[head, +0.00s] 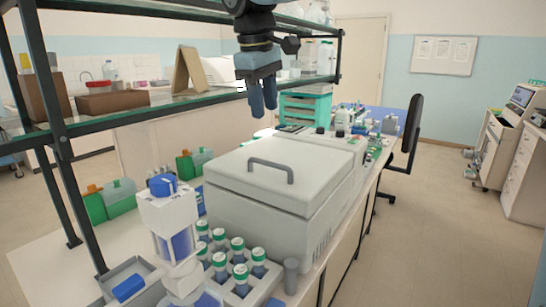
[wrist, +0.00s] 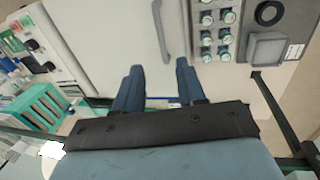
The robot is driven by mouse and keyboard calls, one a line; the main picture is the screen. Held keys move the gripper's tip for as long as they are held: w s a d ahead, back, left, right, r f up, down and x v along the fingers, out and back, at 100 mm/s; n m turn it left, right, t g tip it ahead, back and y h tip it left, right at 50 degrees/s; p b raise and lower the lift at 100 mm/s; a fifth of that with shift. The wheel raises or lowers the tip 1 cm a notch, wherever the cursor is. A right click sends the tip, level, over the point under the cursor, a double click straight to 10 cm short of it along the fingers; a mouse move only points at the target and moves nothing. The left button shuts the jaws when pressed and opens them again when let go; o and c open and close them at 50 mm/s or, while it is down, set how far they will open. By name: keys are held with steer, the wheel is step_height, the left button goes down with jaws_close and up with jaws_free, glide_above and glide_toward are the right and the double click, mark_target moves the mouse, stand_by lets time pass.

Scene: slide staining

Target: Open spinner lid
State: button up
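The spinner (head: 265,215) is a large white box on the bench, and its lid (head: 310,165) is down. A grey bar handle (head: 271,165) stands on top of the lid. My gripper (head: 263,112) hangs above and behind the lid, apart from the handle, with its blue fingers pointing down. In the wrist view the two fingers (wrist: 160,70) are spread with nothing between them. The handle (wrist: 162,30) shows there beyond the fingertips, on the pale lid (wrist: 110,35).
A rack of green-capped bottles (head: 238,262) and a grey cylinder (head: 291,275) stand in front of the spinner. A white device with a blue cap (head: 163,187) is at its left. A glass shelf (head: 160,105) with dark posts runs behind. Teal trays (head: 305,108) stand farther back.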

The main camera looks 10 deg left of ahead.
glide_toward(268, 163)
steer(key=f, duration=0.2)
steer(key=w+f, duration=0.1)
steer(key=f, duration=0.4)
steer(key=shift+w+d+f, duration=0.15)
steer(key=shift+d+f, duration=0.15)
steer(key=shift+f, duration=0.1)
jaws_close()
stand_by(0.5)
